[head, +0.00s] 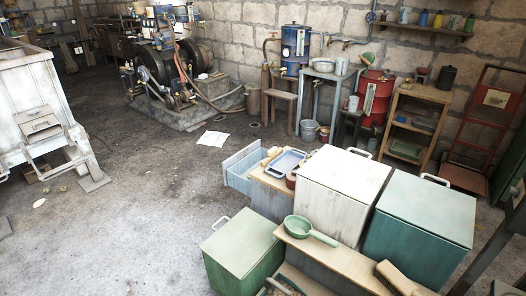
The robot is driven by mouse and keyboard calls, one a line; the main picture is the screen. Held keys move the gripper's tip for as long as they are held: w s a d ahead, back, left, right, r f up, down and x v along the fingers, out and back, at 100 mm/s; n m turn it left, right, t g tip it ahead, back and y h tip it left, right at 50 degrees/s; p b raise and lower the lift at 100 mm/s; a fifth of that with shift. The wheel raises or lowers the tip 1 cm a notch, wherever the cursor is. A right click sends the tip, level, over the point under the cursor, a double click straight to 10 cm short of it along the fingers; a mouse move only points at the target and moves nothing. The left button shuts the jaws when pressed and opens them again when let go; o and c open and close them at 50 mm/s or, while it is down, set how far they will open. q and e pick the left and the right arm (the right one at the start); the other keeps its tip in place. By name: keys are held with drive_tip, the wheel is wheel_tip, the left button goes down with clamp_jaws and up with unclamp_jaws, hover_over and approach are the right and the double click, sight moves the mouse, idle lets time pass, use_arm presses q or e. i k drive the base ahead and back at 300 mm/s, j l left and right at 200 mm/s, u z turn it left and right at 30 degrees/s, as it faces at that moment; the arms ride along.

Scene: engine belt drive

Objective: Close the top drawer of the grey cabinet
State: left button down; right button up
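The grey cabinet (268,203) stands in the middle of the head view, left of a white chest, with a wooden top. Its top drawer (238,182) is pulled out toward the left and stands open, its pale blue-grey front panel and side walls showing. The inside of the drawer is only partly visible, and I cannot tell what is in it. The lower part of the cabinet is hidden behind a green chest. Neither of my grippers is in view.
A blue-grey tray (286,162) lies on the cabinet top. The white chest (343,183), a teal chest (420,220) and the green chest (243,252) crowd around it. A green pan (298,226) rests on a wooden bench. The floor (150,210) left of the drawer is clear.

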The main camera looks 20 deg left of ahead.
sight(236, 169)
drive_tip(key=i+j+z, duration=0.15)
drive_tip(key=j, duration=0.75)
drive_tip(key=i+j+z, duration=0.2)
drive_tip(key=j, duration=0.75)
drive_tip(key=j+z, duration=0.15)
drive_tip(key=j, duration=0.75)
drive_tip(key=j+z, duration=0.15)
drive_tip(key=j, duration=0.8)
drive_tip(key=k+j+z, duration=0.15)
drive_tip(key=j, duration=0.8)
drive_tip(key=j+z, duration=0.2)
drive_tip(key=j, duration=0.75)
